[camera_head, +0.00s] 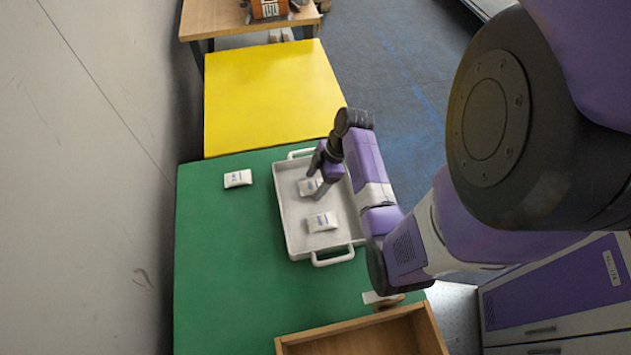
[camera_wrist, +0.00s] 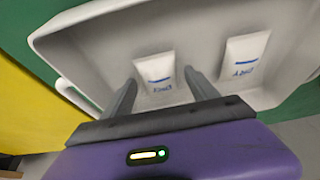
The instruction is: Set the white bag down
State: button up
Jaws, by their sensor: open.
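A white bag (camera_head: 307,188) with blue print lies in the white tray (camera_head: 290,226) on the green table. In the wrist view this bag (camera_wrist: 156,72) shows between my two fingers, which stand apart. My gripper (camera_head: 315,181) is open and reaches down into the tray at this bag; in the wrist view the gripper (camera_wrist: 160,77) has a finger on each side of it. Whether a finger touches the bag I cannot tell. A second white bag (camera_head: 322,222) lies in the tray nearer the front, and to the right in the wrist view (camera_wrist: 243,62).
Another white bag (camera_head: 238,178) lies on the green table (camera_head: 225,260) left of the tray. A wooden box (camera_head: 365,335) stands at the front edge. A yellow table (camera_head: 270,90) adjoins behind. The green surface left of the tray is mostly clear.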

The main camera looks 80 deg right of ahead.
jog(key=v, duration=1.2)
dwell(0.3)
jog(key=w+d+r+m+t+h, duration=0.2)
jog(key=w+d+r+m+h, duration=0.1)
jog(key=d+m+h, duration=0.6)
jog(key=w+a+r+m+t+h, duration=0.1)
jog(key=w+a+r+t, duration=0.15)
jog(key=a, duration=0.45)
jog(key=w+a+r+m+t+h, duration=0.1)
jog(key=w+a+r, duration=0.1)
jog(key=a+r, duration=0.3)
jog(key=w+a+r+t+h, duration=0.1)
jog(key=w+a+r+t, duration=0.1)
jog(key=a, duration=0.6)
jog(key=s+a+r+n+t+y, duration=0.2)
jog(key=s+a+r+y, duration=0.1)
jog(key=a, duration=0.6)
jog(key=s+a+r+n+t+y, duration=0.1)
jog(key=s+a+r+t+y, duration=0.15)
jog(key=a, duration=0.55)
jog(key=s+a+f+n+g+y, duration=0.1)
jog(key=s+a+n+y, duration=0.2)
jog(key=s+a+y, duration=0.1)
jog(key=shift+s+a+f+y, duration=0.15)
jog(key=shift+s+a+y, duration=0.3)
jog(key=shift+a, duration=0.65)
